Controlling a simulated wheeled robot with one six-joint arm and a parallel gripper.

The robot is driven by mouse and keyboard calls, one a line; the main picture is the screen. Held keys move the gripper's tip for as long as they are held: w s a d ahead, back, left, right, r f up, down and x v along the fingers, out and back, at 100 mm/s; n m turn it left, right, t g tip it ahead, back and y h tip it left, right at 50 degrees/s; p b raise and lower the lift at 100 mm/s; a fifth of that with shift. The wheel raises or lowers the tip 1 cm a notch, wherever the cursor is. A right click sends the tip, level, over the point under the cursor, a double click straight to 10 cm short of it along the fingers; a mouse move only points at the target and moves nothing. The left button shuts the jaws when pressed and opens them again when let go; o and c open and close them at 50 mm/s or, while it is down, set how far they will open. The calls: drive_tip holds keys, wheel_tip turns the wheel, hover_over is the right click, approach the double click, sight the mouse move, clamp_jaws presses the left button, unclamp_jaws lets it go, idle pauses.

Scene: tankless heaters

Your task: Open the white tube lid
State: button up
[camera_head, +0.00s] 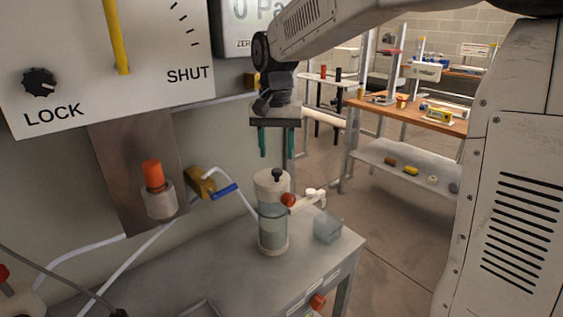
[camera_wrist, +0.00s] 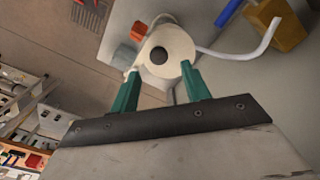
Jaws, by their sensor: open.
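The white tube lid (camera_head: 271,181) is the round cap with a dark knob (camera_head: 277,174) on top of a clear upright tube (camera_head: 273,232), which stands on a grey bench. In the wrist view the lid (camera_wrist: 166,50) is seen from above with its dark knob (camera_wrist: 159,55) in the middle. My gripper (camera_head: 276,155) has two green fingers pointing down. It is open and empty, above the lid and apart from it. In the wrist view the gripper (camera_wrist: 161,82) shows its fingertips on both sides of the lid's near edge.
The grey bench (camera_head: 225,285) bears the tube. An orange-red knob (camera_head: 288,199) and a white tap (camera_head: 315,196) stick out at the tube's right. A clear box (camera_head: 328,228) stands nearby. A blue-handled valve (camera_head: 223,191) and white hose are at the left. A wooden table (camera_head: 425,118) stands behind.

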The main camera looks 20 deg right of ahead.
sight(276, 169)
drive_tip(key=shift+a+f, duration=0.1)
drive_tip(key=shift+f, duration=2.2)
